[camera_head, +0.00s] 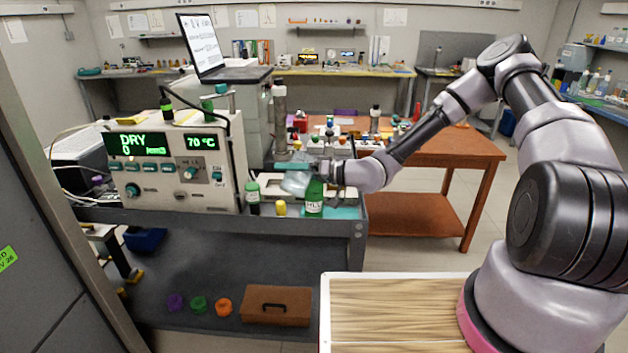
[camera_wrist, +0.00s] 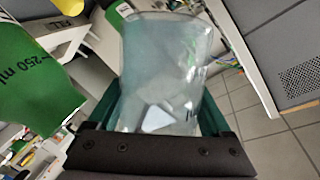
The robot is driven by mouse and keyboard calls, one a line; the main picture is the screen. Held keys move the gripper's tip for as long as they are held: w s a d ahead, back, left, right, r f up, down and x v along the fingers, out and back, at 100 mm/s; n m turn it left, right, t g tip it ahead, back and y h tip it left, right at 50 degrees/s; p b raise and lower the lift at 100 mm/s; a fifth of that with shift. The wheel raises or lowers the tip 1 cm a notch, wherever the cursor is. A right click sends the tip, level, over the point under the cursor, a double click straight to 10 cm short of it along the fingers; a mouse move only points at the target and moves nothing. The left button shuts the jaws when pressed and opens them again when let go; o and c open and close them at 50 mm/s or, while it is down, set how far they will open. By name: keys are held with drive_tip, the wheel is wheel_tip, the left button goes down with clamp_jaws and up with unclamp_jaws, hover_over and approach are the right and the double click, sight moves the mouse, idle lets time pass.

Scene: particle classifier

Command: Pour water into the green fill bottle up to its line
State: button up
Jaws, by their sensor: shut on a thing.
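My gripper (camera_head: 296,169) is shut on a clear beaker (camera_head: 295,184), which hangs tilted above the cart top. In the wrist view the beaker (camera_wrist: 168,70) sits between the green fingers; how much water is in it is hard to tell. A green bottle (camera_head: 314,196) with a white label stands upright just right of the beaker, close below the gripper. A large green surface marked "~250 ml" (camera_wrist: 35,90) fills the left of the wrist view. Another green-capped bottle (camera_head: 253,197) stands to the left. No stream of water can be made out.
A small yellow object (camera_head: 281,208) stands between the bottles. A bench device (camera_head: 180,165) reading "DRY 0" and 70 °C is on the left of the cart (camera_head: 290,226). A wooden table (camera_head: 455,145) with small items is behind. Coloured rings and a brown case (camera_head: 276,305) lie on the lower shelf.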

drive_tip(key=shift+s+a+r+n, duration=0.1)
drive_tip(key=shift+r+n, duration=0.15)
drive_tip(key=shift+n, duration=0.25)
drive_tip(key=shift+s+n+h, duration=0.2)
drive_tip(key=shift+n+h, duration=0.1)
drive_tip(key=shift+h, duration=0.1)
drive_tip(key=f, duration=0.2)
drive_tip(key=s+f+n, duration=0.1)
drive_tip(key=f, duration=0.1)
drive_tip(key=a+f+n+t, duration=0.1)
drive_tip(key=f, duration=0.1)
drive_tip(key=shift+s+a+h+b, duration=0.1)
drive_tip(key=shift+s+h+b, duration=0.2)
drive_tip(key=shift+h, duration=0.1)
drive_tip(key=shift+s+a+f+n+t+h, duration=0.3)
drive_tip(key=shift+s+f+n, duration=0.15)
drive_tip(key=shift+n, duration=0.4)
drive_tip(key=shift+s+a+f+n+t+h, duration=0.25)
drive_tip(key=shift+f+n, duration=0.25)
drive_tip(key=shift+n, duration=0.35)
drive_tip(key=shift+d, duration=0.1)
